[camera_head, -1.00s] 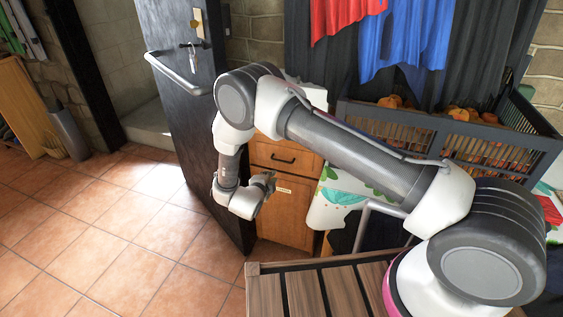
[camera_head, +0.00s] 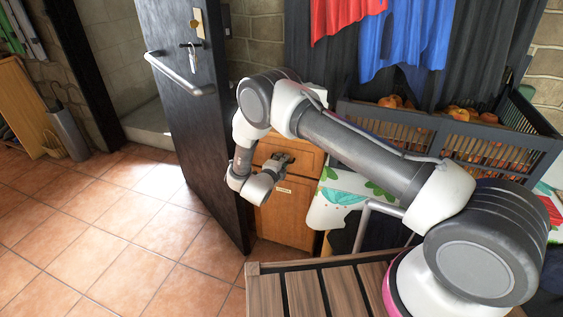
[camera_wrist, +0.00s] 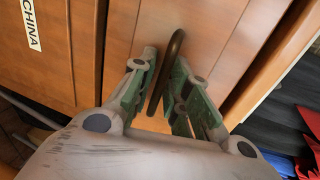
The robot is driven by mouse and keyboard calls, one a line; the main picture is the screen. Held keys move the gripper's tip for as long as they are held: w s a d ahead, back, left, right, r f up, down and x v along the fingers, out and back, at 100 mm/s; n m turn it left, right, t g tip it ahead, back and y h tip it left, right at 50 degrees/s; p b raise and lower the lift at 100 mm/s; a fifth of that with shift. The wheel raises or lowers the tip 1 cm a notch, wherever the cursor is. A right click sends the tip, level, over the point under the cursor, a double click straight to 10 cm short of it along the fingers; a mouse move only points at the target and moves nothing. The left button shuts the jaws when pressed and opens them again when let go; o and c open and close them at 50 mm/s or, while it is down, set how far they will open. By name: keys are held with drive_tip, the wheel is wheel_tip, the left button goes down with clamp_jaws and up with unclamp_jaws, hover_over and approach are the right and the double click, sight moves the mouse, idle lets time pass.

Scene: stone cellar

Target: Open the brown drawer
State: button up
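The brown drawer (camera_head: 308,161) is the upper front of a small wooden cabinet and looks shut. In the wrist view its wooden front (camera_wrist: 215,30) fills the upper middle. Its dark bar handle (camera_wrist: 174,50) stands out from that front. My gripper (camera_head: 284,160) is at the drawer front and covers much of the handle in the head view. In the wrist view my gripper (camera_wrist: 166,82) is open, with its green-padded fingers on either side of the handle. The handle lies between the fingers, with a gap visible at least on one side.
Below the drawer is a cabinet door (camera_head: 288,218) with a label, which reads "CHINA" in the wrist view (camera_wrist: 32,25). A dark open door (camera_head: 205,130) stands close on the left. A slatted wooden surface (camera_head: 265,295) is in front. Tiled floor (camera_head: 120,240) is free at left.

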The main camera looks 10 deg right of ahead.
drive_tip(key=shift+c, duration=0.2)
clamp_jaws()
drive_tip(key=shift+s, duration=0.1)
drive_tip(key=f+v, duration=0.2)
drive_tip(key=v, duration=0.9)
drive_tip(key=s+f+v, duration=0.1)
drive_tip(key=f+v, duration=0.1)
drive_tip(key=v, duration=0.9)
drive_tip(key=shift+s+a+f, duration=0.3)
drive_tip(key=shift+o, duration=0.2)
unclamp_jaws()
